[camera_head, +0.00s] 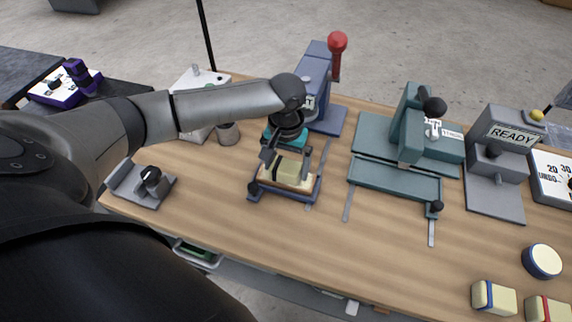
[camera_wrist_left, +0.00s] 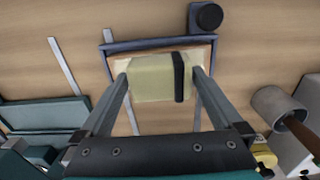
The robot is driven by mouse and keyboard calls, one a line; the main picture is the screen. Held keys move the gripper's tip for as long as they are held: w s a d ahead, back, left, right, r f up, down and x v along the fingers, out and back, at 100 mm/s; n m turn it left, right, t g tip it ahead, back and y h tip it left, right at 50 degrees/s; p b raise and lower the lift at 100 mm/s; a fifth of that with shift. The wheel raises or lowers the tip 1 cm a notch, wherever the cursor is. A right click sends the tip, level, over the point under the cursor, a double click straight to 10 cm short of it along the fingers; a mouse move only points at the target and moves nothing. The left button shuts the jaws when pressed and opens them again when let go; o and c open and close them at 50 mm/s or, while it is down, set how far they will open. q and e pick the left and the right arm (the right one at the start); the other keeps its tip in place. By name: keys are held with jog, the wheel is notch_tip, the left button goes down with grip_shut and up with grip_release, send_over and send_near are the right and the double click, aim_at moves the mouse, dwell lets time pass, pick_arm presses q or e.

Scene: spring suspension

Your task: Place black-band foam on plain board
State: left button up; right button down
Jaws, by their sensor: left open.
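The black-band foam (camera_head: 288,169) is a pale yellow-green block with a black band near one end. It appears to lie on a light wooden board (camera_head: 293,186) set in a dark blue frame on the table. It also shows in the left wrist view (camera_wrist_left: 152,80), with the black band toward the right. My left gripper (camera_head: 286,164) is open, its two fingers on either side of the foam; in the left wrist view (camera_wrist_left: 161,80) the fingertips sit close to the foam's ends. Whether they touch it I cannot tell. My right gripper is not in view.
A blue press (camera_head: 316,85) with a red knob stands behind the frame. A teal fixture (camera_head: 400,180) and a grey READY box (camera_head: 497,150) are to the right. A blue-band foam (camera_head: 494,297) and a red-band foam (camera_head: 548,308) lie front right. The table's front middle is clear.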

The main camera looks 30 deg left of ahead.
aim_at(286, 166)
pick_arm(q)
notch_tip(286, 166, up, 12)
jog(key=p, duration=0.3)
dwell(0.3)
